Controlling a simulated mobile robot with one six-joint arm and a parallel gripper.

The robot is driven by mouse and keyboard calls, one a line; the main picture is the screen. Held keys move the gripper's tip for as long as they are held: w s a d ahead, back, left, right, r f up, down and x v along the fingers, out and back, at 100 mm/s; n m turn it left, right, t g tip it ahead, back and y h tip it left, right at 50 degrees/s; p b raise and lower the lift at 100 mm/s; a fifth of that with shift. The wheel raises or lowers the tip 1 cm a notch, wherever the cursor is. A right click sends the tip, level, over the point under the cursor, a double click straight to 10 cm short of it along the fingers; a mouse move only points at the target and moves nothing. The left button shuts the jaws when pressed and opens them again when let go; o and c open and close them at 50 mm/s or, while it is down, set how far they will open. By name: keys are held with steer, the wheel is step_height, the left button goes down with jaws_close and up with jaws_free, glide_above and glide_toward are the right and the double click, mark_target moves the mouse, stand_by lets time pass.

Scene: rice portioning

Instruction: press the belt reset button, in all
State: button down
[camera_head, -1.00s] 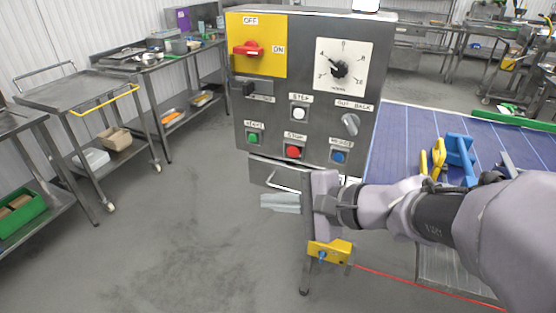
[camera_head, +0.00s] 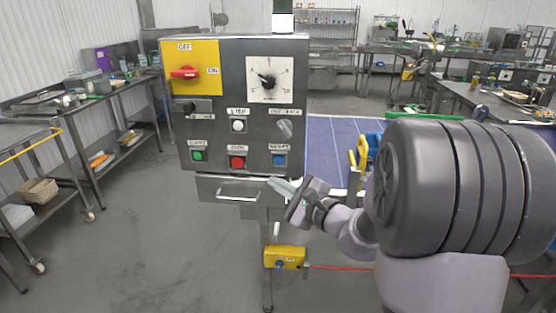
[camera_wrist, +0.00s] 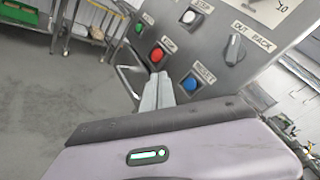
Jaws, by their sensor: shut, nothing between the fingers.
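The belt reset button is a blue button (camera_head: 279,160) under a label that reads RESET, at the lower right of the grey control panel (camera_head: 225,110). It also shows in the wrist view (camera_wrist: 190,84), just right of my fingertips. My gripper (camera_head: 274,183) is shut and empty. In the head view its fingertips are just below the blue button. In the wrist view the closed fingers (camera_wrist: 157,93) point at the panel between the red stop button (camera_wrist: 157,55) and the blue one. I cannot tell whether they touch the panel.
The panel also carries a green button (camera_head: 197,155), a white step button (camera_head: 238,126), a red rotary switch (camera_head: 184,73) and a dial (camera_head: 268,81). A drawer handle (camera_head: 237,194) sits below it. A yellow box (camera_head: 285,257) hangs lower. A blue belt (camera_head: 330,140) runs behind.

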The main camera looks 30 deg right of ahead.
mark_target(271, 161)
steer(key=shift+w+d+p, duration=0.25)
steer(key=shift+w+d, duration=0.4)
steer(key=shift+w, duration=0.3)
steer(key=shift+w+d+p, duration=0.3)
steer(key=shift+w+d, duration=0.35)
steer(key=shift+w, duration=0.3)
steer(key=shift+w+d+p, duration=0.25)
steer(key=shift+w+d, duration=0.4)
steer(key=shift+w, duration=0.3)
steer(key=shift+w, duration=0.1)
steer(key=shift+w+d, duration=0.2)
steer(key=shift+w, duration=0.05)
steer(key=shift+w+d, duration=0.3)
steer(key=shift+w, duration=0.05)
stand_by(0.5)
steer(key=shift+s+a+b, duration=0.5)
steer(key=shift+s+b, duration=0.15)
steer(key=shift+s, duration=0.05)
